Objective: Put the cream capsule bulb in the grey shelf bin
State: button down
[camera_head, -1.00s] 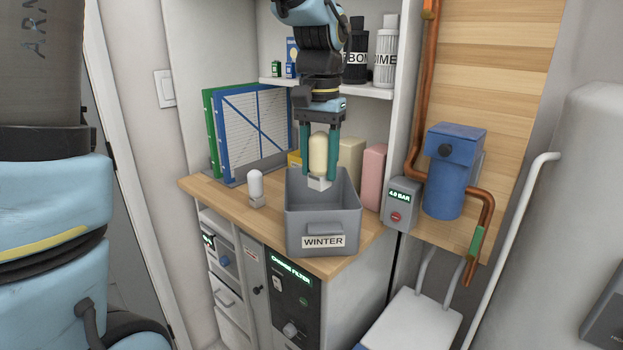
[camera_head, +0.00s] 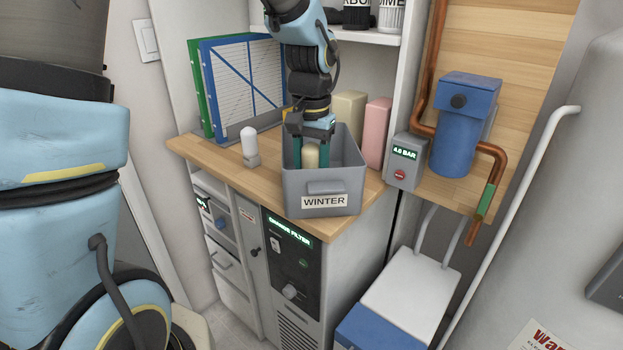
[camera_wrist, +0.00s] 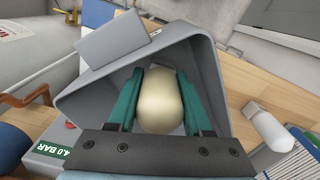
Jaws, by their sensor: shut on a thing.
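The cream capsule bulb (camera_head: 310,155) is between the teal fingers of my gripper (camera_head: 311,158), low inside the grey bin. The wrist view shows the cream bulb (camera_wrist: 160,102) with a finger of my gripper (camera_wrist: 160,95) on each side, shut on it. The grey shelf bin (camera_head: 347,183), labelled WINTER, stands on the wooden counter; its wall also shows in the wrist view (camera_wrist: 205,75). The bulb's base is hidden by the bin's front wall and the fingers, so I cannot tell whether it touches the bin floor.
A white bulb (camera_head: 249,146) on a grey base stands on the counter (camera_head: 215,150) left of the bin. Green and blue framed filters (camera_head: 240,80) stand behind it. Cream (camera_head: 348,115) and pink (camera_head: 376,132) blocks stand behind the bin. A grey gauge box (camera_head: 404,160) is to the right.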

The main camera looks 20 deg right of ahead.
aim_at(311, 146)
jog(key=shift+f, duration=1.75)
jog(key=shift+c, duration=1.6)
grip_release()
jog(key=shift+f, duration=0.1)
notch_tip(311, 146, up, 12)
jog(key=shift+r+b, duration=0.15)
jog(key=shift+b, duration=0.4)
jog(key=shift+s, duration=0.1)
